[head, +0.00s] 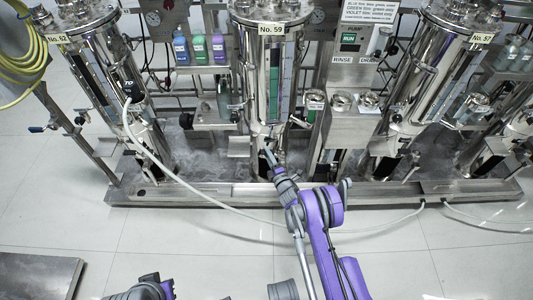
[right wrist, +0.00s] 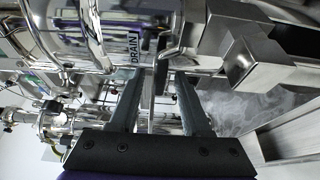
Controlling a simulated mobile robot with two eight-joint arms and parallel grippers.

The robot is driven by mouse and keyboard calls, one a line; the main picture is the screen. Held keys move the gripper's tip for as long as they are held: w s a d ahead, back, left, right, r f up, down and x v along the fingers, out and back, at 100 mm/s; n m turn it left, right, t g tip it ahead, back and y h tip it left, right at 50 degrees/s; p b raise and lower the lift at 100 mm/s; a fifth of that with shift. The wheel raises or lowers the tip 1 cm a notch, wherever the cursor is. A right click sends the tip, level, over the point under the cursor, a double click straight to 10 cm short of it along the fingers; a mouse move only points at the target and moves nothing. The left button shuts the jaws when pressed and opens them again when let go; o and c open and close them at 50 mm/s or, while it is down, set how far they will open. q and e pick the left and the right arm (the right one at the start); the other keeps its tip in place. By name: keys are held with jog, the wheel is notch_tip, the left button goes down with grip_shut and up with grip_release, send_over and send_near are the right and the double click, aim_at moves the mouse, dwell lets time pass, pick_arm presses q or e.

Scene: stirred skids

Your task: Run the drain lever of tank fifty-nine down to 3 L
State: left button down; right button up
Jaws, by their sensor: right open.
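Tank fifty-nine (head: 258,75) is a shiny steel cylinder with a "No. 59" plate (head: 271,28) in the middle of the head view. A dark level strip with a pale scale (head: 285,85) runs down its front; the marks are too small to read. My right gripper (head: 268,152) is at the tank's lower end. In the right wrist view its two fingers (right wrist: 159,80) are apart, below a "DRAIN" label (right wrist: 133,47). A dark, slim lever (right wrist: 172,45) shows between and beyond the fingertips; I cannot tell whether they touch it.
Tank No. 62 (head: 95,75) stands to the left and No. 57 (head: 440,75) to the right. Coloured bottles (head: 199,48) sit on a shelf. A pale hose (head: 185,185) crosses the skid's front edge (head: 160,197). The floor in front is mostly clear.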

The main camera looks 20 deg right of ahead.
jog(key=shift+w+a, duration=0.15)
jog(key=shift+w, duration=0.75)
jog(key=shift+c, duration=0.3)
grip_shut()
dwell(0.6)
